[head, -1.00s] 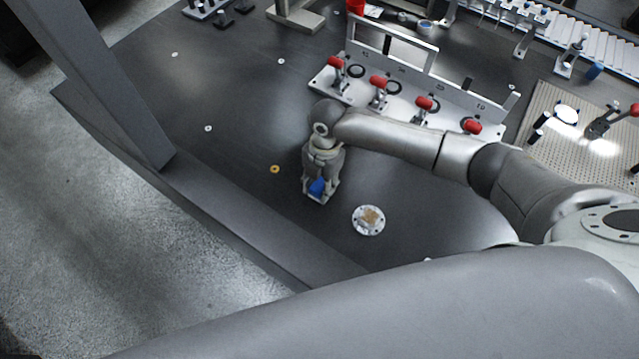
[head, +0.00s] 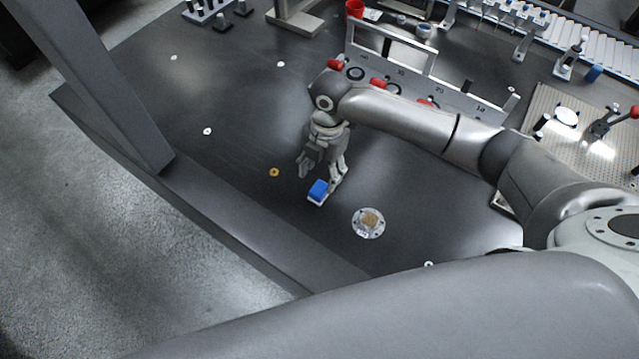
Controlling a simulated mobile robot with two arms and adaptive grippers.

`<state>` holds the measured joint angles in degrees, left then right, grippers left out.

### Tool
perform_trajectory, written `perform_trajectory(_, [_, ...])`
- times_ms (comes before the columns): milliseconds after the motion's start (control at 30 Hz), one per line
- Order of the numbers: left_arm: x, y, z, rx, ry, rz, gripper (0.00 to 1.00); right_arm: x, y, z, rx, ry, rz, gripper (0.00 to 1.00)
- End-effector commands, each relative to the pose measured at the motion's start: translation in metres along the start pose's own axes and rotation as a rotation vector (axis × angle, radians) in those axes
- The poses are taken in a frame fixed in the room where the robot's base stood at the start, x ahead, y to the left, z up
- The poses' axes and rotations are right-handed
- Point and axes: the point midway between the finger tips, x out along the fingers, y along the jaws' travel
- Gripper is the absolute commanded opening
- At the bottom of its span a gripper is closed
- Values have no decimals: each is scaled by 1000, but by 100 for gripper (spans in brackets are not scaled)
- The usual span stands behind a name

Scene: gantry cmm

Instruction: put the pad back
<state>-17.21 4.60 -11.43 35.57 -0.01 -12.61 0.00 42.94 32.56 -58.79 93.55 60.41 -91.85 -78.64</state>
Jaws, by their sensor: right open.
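A small block with a blue top and a white lower edge, which looks like the pad (head: 318,190), lies on the dark table. My right gripper (head: 321,176) is open just above and behind it, with one finger at each side. The right fingertip is close to the block's right edge; I cannot tell if it touches. Nothing shows held in the gripper. My left gripper is not in view.
A round metal disc (head: 357,224) with a tan patch lies right of the block. A small yellow ring (head: 274,172) lies to the left. The table's left part is mostly clear.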

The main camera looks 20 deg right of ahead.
Motion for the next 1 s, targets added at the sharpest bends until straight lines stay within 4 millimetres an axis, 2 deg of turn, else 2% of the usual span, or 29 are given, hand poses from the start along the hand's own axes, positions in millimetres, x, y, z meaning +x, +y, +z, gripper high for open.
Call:
perform_trajectory(100, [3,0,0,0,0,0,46,-24,1,0,-2,-1,3,57])
perform_trajectory(333, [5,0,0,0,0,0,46,-51,0,0,0,-1,1,57])
perform_trajectory(1000, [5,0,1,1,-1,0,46,-54,0,0,0,1,-1,57])
